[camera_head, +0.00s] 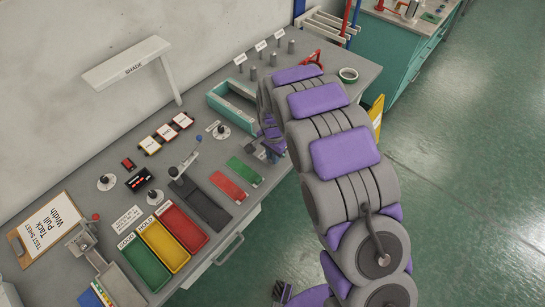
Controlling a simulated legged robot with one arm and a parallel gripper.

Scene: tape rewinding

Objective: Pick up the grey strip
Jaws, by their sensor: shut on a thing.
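My gripper (272,147) is low over the bench, just beyond the green strip, and mostly hidden behind my grey and purple arm. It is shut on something. A small part of a grey piece, which looks like the grey strip (257,152), shows at the jaws beside the green strip (244,172). Most of it is hidden, and I cannot tell whether it is clear of the bench. The red strip (229,186) lies left of the green one.
Open green floor lies to the right.

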